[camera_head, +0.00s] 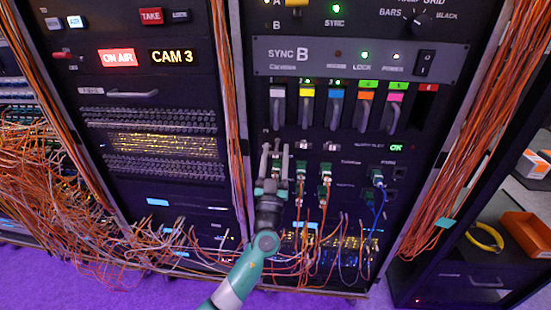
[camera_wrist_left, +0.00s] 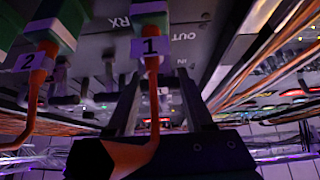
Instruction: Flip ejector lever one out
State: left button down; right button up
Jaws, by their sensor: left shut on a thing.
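My left gripper (camera_head: 271,148) reaches up from below to the panel at the first place in a row of green cable connectors. Its fingers are upright and shut on ejector lever one, which they mostly hide. In the left wrist view the two fingers (camera_wrist_left: 159,85) stand behind an orange cable (camera_wrist_left: 153,80) tagged 1, and the lever itself cannot be made out. The green connector (camera_wrist_left: 152,18) of that cable is near the top. My right gripper is not in view.
A cable tagged 2 (camera_wrist_left: 38,80) hangs at the left of the wrist view. More green connectors (camera_head: 301,170) with orange cables sit right of the gripper, and a blue cable (camera_head: 379,195) farther right. Coloured module handles (camera_head: 306,105) stand above. Loose orange cables (camera_head: 50,180) crowd the lower left.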

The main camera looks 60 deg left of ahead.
pick_arm(q)
jog(key=shift+f+y, duration=0.3)
jog(key=shift+y, duration=0.1)
jog(key=shift+f+t, duration=0.1)
jog(key=shift+t, duration=0.2)
jog(key=shift+c, duration=1.4)
grip_release()
jog(key=v, duration=1.1)
jog(key=shift+f, duration=0.25)
